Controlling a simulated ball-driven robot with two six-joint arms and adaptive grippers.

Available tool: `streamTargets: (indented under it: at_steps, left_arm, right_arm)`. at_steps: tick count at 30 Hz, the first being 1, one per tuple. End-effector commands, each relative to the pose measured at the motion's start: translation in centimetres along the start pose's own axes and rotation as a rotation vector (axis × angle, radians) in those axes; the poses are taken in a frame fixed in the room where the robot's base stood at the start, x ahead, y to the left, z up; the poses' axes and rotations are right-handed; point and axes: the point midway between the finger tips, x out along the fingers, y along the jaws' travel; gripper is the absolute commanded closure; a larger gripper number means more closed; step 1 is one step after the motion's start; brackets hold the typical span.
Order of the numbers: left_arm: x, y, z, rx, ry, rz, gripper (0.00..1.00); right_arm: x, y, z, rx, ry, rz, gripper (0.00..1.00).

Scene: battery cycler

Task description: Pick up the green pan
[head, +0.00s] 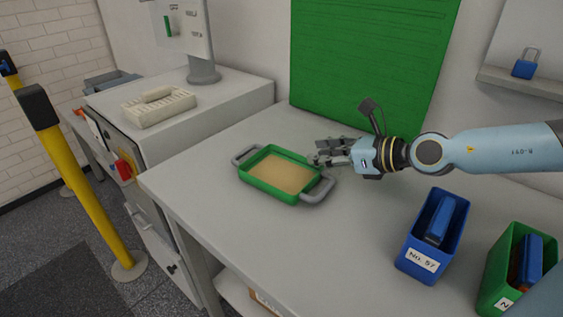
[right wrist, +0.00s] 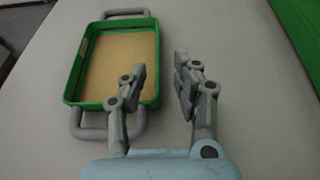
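The green pan (head: 276,175) is a shallow rectangular tray with a tan inside and a grey handle at each end. It rests on the light grey table. My right gripper (head: 316,153) is just behind the pan's right-hand handle in the head view. My left gripper is not in view.
A blue bin (head: 411,262) and a green bin (head: 492,290) stand at the table's right. A green board (head: 370,55) stands behind. A white rack (head: 158,107) sits on the left cabinet. The table in front of the pan is clear.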

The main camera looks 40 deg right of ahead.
Motion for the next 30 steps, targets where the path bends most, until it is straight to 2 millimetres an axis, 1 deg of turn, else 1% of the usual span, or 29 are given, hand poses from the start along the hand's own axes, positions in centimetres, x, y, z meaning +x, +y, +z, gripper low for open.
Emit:
streamTargets:
  at_steps: [1, 3, 8, 11, 15, 18, 21, 27, 30]
  left_arm:
    - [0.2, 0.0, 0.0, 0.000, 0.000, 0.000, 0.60]
    - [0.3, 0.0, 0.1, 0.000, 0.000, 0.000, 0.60]
    - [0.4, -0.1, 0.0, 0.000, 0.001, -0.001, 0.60]
    - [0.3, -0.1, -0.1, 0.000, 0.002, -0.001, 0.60]
    - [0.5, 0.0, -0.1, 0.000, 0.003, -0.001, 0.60]
    - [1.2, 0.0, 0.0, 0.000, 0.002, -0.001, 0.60]
    - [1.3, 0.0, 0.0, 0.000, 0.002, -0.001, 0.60]
    - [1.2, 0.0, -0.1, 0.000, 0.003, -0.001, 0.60]
    - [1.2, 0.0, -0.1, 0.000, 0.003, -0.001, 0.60]
  right_arm:
    - [0.9, -0.1, 0.1, 0.003, -0.006, -0.004, 0.70]
    - [1.8, -0.1, 0.1, 0.002, -0.005, -0.003, 0.70]
    - [2.9, 0.0, 0.1, 0.000, -0.001, -0.001, 0.70]
    - [3.9, 0.0, 0.5, 0.001, -0.003, -0.002, 0.70]
    - [6.2, 0.2, 1.0, 0.002, -0.004, -0.002, 0.70]
    - [7.5, 0.1, 0.7, 0.002, -0.002, -0.002, 0.70]
    - [8.0, 0.1, 0.8, 0.000, 0.000, 0.000, 0.70]
    - [7.9, 0.1, 0.8, -0.001, 0.001, 0.000, 0.70]
    - [7.9, 0.1, 0.8, -0.001, 0.001, 0.000, 0.83]
